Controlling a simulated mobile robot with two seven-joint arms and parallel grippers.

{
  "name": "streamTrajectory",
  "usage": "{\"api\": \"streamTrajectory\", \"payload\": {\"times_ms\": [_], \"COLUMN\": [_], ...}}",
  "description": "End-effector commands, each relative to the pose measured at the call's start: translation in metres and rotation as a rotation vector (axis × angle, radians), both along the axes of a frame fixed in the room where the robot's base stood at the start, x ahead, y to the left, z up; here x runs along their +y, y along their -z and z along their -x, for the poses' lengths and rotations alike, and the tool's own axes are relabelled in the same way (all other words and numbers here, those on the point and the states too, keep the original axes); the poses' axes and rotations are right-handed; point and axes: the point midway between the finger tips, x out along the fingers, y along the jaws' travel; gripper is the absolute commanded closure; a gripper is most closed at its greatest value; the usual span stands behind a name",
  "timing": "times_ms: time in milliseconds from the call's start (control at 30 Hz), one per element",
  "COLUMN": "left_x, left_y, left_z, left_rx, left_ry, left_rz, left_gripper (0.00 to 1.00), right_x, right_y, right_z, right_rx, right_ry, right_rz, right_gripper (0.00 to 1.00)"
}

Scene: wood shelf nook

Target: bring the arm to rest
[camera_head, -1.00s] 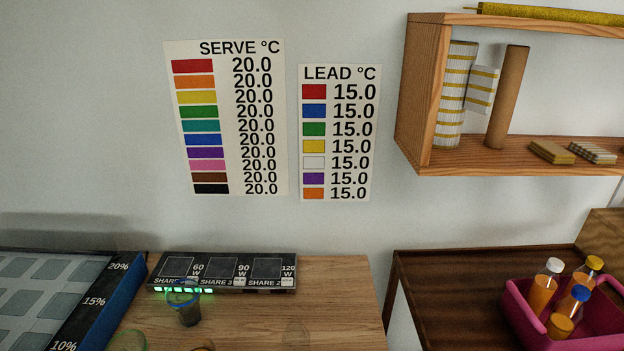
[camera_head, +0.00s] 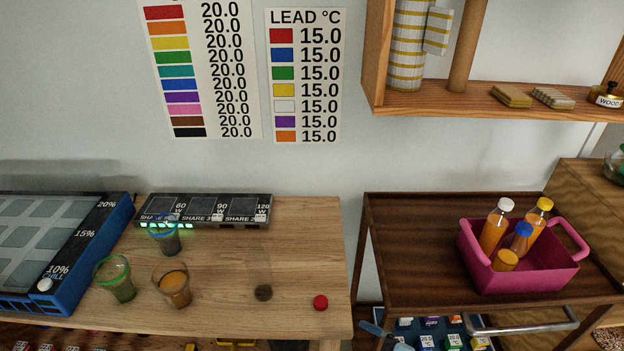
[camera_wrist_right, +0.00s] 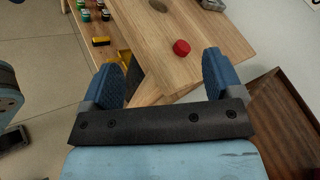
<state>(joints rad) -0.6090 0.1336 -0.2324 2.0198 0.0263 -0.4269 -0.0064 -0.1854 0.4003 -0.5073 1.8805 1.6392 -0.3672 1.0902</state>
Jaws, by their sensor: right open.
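My right gripper (camera_wrist_right: 163,80) shows in the right wrist view, with its two blue fingers wide apart and nothing between them. It is beyond the front edge of the wooden table (camera_wrist_right: 200,55), which lies ahead of it. A red round cap (camera_wrist_right: 181,48) lies on the tabletop, ahead of the fingers and apart from them. In the head view the same red cap (camera_head: 320,302) lies near the table's right front corner. My left gripper is not in view.
A dark wooden cart (camera_head: 410,245) at the right holds a pink basket (camera_head: 530,278) with several bottles. A shelf (camera_head: 440,105) hangs above.

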Motion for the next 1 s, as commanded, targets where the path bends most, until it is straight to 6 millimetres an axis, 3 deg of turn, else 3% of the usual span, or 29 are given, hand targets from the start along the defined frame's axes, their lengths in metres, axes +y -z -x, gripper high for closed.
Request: {"api": "streamTrajectory", "payload": {"times_ms": [200, 400, 800, 833, 867, 1000], "left_x": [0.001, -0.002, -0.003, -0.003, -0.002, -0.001], "left_y": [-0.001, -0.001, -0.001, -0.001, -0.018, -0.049], "left_z": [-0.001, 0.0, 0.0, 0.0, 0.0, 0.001], "left_rx": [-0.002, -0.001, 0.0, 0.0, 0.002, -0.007], "left_ry": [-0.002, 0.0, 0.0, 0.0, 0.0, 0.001], "left_rz": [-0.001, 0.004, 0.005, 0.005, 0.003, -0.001], "left_gripper": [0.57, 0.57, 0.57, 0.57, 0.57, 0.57], "right_x": [-0.008, -0.035, -0.092, -0.097, -0.096, -0.097], "right_y": [0.03, 0.058, 0.085, 0.086, 0.066, 0.038], "right_z": [0.029, 0.054, 0.095, 0.099, 0.096, 0.097], "right_rx": [-0.409, -0.766, -1.107, -1.122, -1.124, -1.127], "right_ry": [-0.024, -0.13, -0.511, -0.548, -0.536, -0.533], "right_rz": [0.513, 1.096, 1.895, 1.944, 1.933, 1.934], "right_gripper": [0.14, 0.14, 0.14, 0.14, 0.14, 0.14]}}
